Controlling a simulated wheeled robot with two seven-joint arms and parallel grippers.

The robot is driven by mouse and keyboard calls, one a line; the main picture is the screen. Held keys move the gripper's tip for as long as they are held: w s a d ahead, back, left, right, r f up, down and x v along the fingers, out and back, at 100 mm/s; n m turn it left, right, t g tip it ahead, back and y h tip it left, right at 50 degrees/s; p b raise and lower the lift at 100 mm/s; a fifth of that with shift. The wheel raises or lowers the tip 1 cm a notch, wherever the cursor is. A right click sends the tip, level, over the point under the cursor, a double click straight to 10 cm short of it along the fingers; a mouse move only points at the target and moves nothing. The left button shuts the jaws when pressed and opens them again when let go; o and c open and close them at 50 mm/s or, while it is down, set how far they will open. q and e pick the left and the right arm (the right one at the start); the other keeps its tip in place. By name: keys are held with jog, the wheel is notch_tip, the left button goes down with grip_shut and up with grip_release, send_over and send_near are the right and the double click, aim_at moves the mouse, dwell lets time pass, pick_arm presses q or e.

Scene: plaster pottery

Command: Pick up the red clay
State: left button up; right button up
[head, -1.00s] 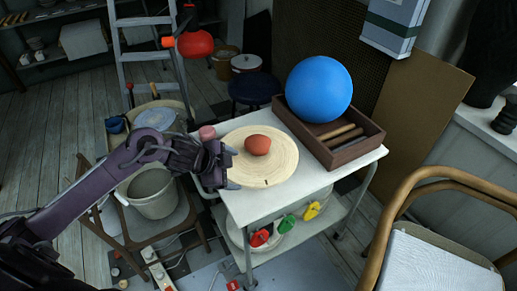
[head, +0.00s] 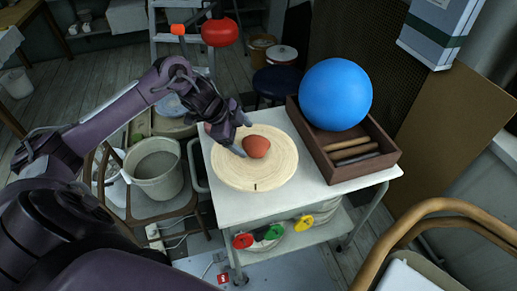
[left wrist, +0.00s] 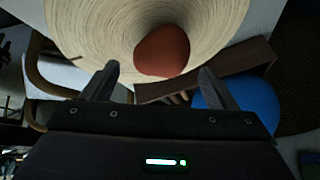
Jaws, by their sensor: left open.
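The red clay (head: 256,146) is a rounded reddish-brown lump on a round pale wooden disc (head: 255,178) on the white cart. My left gripper (head: 240,138) is just left of the clay and slightly above the disc, fingers pointing toward it. In the left wrist view the clay (left wrist: 162,50) lies ahead of the two spread fingertips (left wrist: 158,72), roughly centred between them. The left gripper is open and empty. The right gripper is not in view.
A wooden box (head: 356,164) holding a blue ball (head: 335,94) and wooden rods stands right of the disc on the white cart (head: 310,192). A grey bucket (head: 155,170) is left of the cart. A bentwood chair (head: 420,225) is at the lower right.

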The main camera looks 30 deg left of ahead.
aim_at(249, 141)
pick_arm(q)
jog(key=shift+x, duration=1.1)
jog(key=shift+p+x, duration=0.3)
jog(key=shift+x, duration=0.9)
jog(key=shift+w+f, duration=0.2)
jog(key=shift+c, duration=0.4)
jog(key=c, duration=1.2)
jog(key=shift+w+r, duration=0.1)
jog(key=shift+c, duration=0.9)
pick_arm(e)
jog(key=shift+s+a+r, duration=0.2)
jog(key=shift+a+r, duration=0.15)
